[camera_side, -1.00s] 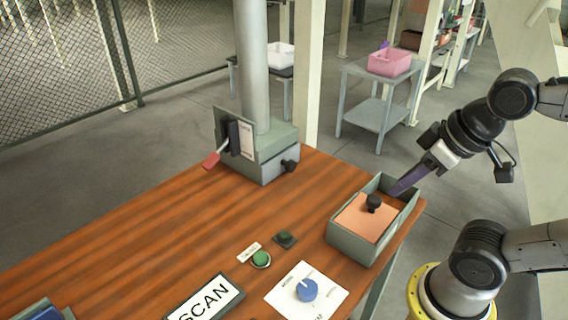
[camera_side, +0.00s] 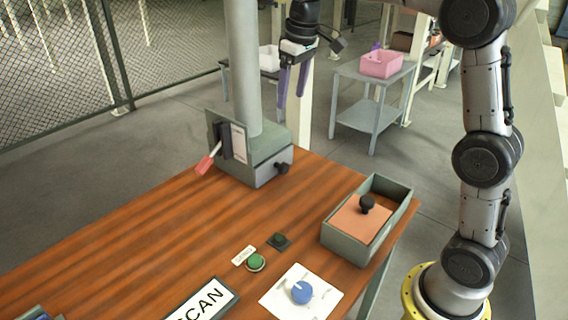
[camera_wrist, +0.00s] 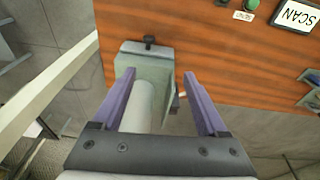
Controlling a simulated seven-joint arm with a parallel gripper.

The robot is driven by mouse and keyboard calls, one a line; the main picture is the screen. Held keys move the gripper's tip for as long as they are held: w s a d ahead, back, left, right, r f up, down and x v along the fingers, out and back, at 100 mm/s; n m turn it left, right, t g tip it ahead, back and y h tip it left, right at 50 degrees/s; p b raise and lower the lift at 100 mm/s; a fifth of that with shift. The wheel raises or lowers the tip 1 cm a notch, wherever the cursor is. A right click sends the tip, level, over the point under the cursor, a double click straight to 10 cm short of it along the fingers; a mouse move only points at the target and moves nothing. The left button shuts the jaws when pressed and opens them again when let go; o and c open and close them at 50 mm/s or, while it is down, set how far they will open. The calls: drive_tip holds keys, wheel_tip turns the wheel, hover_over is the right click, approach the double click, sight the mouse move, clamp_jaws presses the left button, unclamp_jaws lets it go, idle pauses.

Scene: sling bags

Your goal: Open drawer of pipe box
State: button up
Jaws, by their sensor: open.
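The pipe box is a grey-green box (camera_side: 262,164) at the far edge of the wooden table, with a tall grey pipe (camera_side: 245,70) rising from it. A small black knob (camera_side: 283,168) is on its front right face. A panel with a red-tipped lever (camera_side: 204,164) is on its left side. My gripper (camera_side: 291,103) is open and empty, pointing down, above and a little right of the box, apart from it. In the wrist view the box (camera_wrist: 146,62) and its black knob (camera_wrist: 149,41) lie beyond my open fingers (camera_wrist: 158,94). The drawer's outline is not clear.
A grey-green tray (camera_side: 350,246) with an orange lid and black knob (camera_side: 367,203) stands at the table's right edge. A green button (camera_side: 256,262), a blue dial (camera_side: 302,292) and a SCAN sign (camera_side: 204,305) lie nearer. The table's middle (camera_side: 150,235) is clear.

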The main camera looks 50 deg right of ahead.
drive_tip(key=w+d+f+g, duration=0.1)
drive_tip(key=w+d+f, duration=0.1)
drive_tip(key=w+f, duration=0.3)
drive_tip(key=g, duration=0.1)
hover_over(284, 163)
wheel_tip(284, 163, down, 7)
drive_tip(key=shift+m, duration=0.3)
wheel_tip(284, 163, down, 13)
drive_tip(key=shift+r, duration=0.2)
clamp_jaws()
drive_tip(key=shift+r, duration=0.1)
idle(0.7)
